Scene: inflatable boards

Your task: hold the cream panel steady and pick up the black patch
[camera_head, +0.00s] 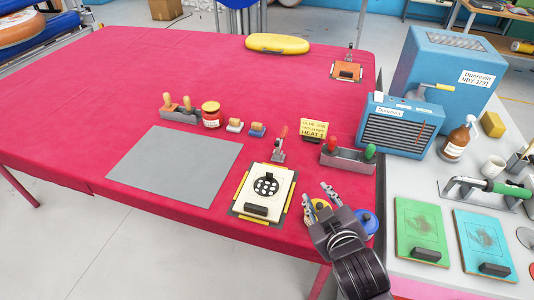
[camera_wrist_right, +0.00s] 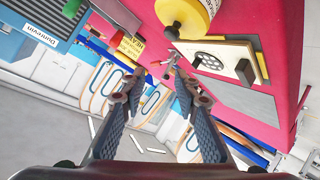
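The cream panel (camera_head: 279,205) lies on a dark board with yellow edge strips near the front edge of the red table. A round black piece with pale spots (camera_head: 266,186), which looks like the black patch, is on its middle. A black block (camera_head: 256,210) sits on the panel's near part. My right gripper (camera_head: 320,196) is open and empty, to the right of the panel and apart from it. In the right wrist view, its fingers (camera_wrist_right: 158,75) are spread, and the cream panel (camera_wrist_right: 228,52) shows at upper right. My left gripper is not in view.
A yellow container (camera_wrist_right: 187,14) is close to the right gripper; a blue round item (camera_head: 366,222) is beside it. A red-and-green-handled tool holder (camera_head: 348,160) stands behind. A grey sheet (camera_head: 175,166) lies left. The table's far left is clear.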

